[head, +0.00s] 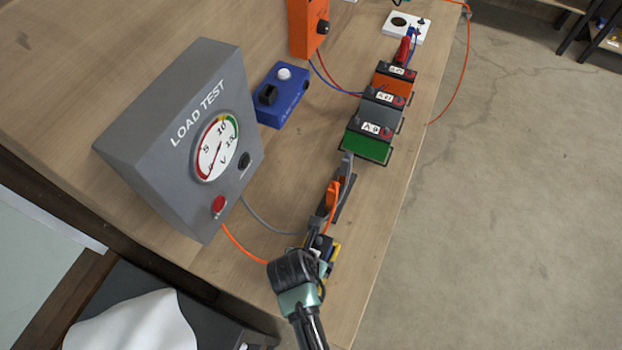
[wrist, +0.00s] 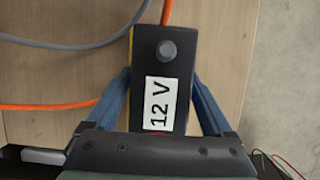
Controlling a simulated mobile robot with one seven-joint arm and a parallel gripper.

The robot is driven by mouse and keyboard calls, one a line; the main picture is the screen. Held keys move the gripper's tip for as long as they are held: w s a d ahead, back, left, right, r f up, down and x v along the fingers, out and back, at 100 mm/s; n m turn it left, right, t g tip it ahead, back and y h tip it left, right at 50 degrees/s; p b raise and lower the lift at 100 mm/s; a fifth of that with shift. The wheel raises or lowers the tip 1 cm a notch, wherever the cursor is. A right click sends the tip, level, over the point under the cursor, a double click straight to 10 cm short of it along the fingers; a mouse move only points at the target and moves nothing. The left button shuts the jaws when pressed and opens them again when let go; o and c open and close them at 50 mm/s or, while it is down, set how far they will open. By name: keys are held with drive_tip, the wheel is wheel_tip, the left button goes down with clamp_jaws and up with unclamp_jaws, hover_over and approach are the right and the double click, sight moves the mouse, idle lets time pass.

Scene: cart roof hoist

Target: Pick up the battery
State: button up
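The battery (wrist: 150,65) has a black top, a yellow side edge, a grey round terminal and a white "12 V" label. A bit of red shows at its near end, mostly hidden by my gripper's body. In the head view only a yellow and dark part of the battery (head: 335,250) shows past my arm. My gripper (wrist: 162,75) has its blue fingers along both long sides of the battery, very close to it. I cannot tell whether they press on it. In the head view my gripper (head: 318,240) is over the bench's near right part.
A grey load tester (head: 160,140) stands left, with orange and grey cables. An orange clamp (head: 332,200) lies just beyond the battery. Green (head: 366,149), grey (head: 376,115) and orange (head: 391,77) batteries stand in a row farther back. The bench's right edge is close.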

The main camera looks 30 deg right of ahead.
clamp_jaws()
drive_tip(key=shift+w+r, duration=0.15)
drive_tip(key=shift+r, duration=0.1)
